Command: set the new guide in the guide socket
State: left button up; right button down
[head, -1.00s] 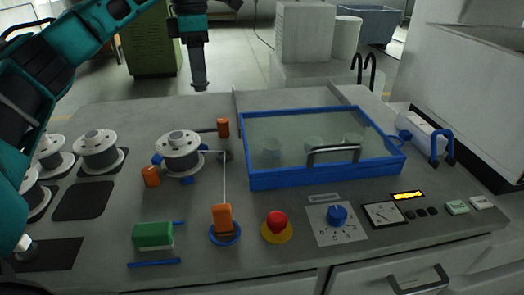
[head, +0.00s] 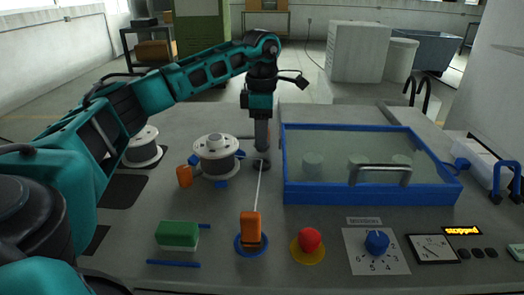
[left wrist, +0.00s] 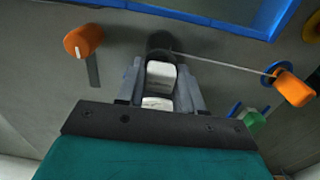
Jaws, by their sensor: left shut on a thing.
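My left gripper (head: 262,150) points straight down over the dark round guide socket (head: 262,164) on the bench. In the left wrist view my left gripper (left wrist: 160,72) is shut on a small pale block, the new guide (left wrist: 160,74), which shows between the fingers. The dark socket (left wrist: 160,42) lies just beyond the fingertips there. In the head view the fingers hide the guide. I cannot tell whether the guide touches the socket or is in it. A thin wire runs from the socket to an orange handle (head: 250,226) on a blue ring. My right gripper is not in view.
A wire spool (head: 216,156) stands left of the gripper, with an orange knob (head: 184,176) beside it. A blue-rimmed tank (head: 370,196) is close on the right. A green-topped block (head: 177,235) and red button (head: 310,240) sit in front.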

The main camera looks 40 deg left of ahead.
pick_arm(q)
jog(key=shift+f, duration=2.35)
jog(key=shift+f, duration=0.1)
jog(key=o, duration=1.1)
notch_tip(320, 180, up, 12)
jog(key=shift+r+p, duration=0.15)
jog(key=shift+p, duration=0.2)
